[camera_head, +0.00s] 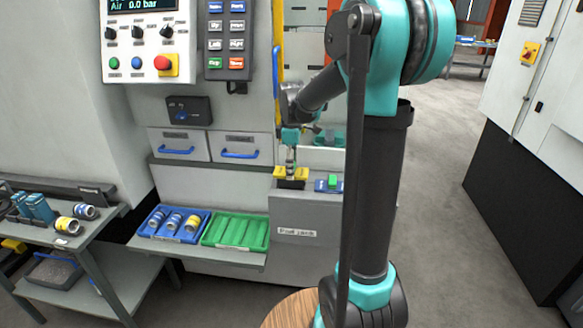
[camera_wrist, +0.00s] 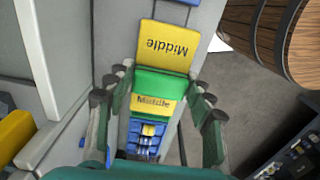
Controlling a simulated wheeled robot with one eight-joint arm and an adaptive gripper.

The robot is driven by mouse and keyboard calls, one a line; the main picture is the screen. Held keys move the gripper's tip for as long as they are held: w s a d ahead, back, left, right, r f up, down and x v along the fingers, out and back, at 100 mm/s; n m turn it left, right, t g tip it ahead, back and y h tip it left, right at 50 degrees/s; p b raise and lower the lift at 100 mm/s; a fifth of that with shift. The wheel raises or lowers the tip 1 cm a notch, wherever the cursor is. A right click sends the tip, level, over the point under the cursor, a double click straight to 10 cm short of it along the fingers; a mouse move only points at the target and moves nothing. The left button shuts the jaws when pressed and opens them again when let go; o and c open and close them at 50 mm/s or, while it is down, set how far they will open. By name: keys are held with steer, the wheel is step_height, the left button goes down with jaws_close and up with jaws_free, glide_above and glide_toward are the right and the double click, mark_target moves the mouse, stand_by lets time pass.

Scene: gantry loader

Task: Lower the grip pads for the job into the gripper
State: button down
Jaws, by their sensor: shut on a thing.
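My gripper (camera_wrist: 156,108) is shut on a green grip-pad block (camera_wrist: 168,82) with a yellow label reading "Middle" (camera_wrist: 155,104). Just beyond the block in the wrist view lies a yellow plate (camera_wrist: 168,48), also marked "Middle". In the head view, my gripper (camera_head: 290,160) is small and low over the yellow pieces (camera_head: 302,173) on top of the pad rack (camera_head: 307,233). Another green block (camera_head: 333,182) on a blue base stands to the right. From these views I cannot tell whether the held block touches the rack.
A blue tray (camera_head: 150,237) with several cylinders and a green tray (camera_head: 266,243) sit on the shelf at left. A side table (camera_head: 75,240) holds more parts. A control panel (camera_head: 140,78) reads 0.0 bar. A wooden round top (camera_head: 285,310) is in front; open floor lies right.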

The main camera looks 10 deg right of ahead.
steer(key=shift+f, duration=0.2)
steer(key=shift+f, duration=1.8)
steer(key=c, duration=0.5)
jaws_free()
steer(key=shift+c, duration=0.2)
step_height(320, 180, up, 12)
steer(key=shift+f, duration=0.1)
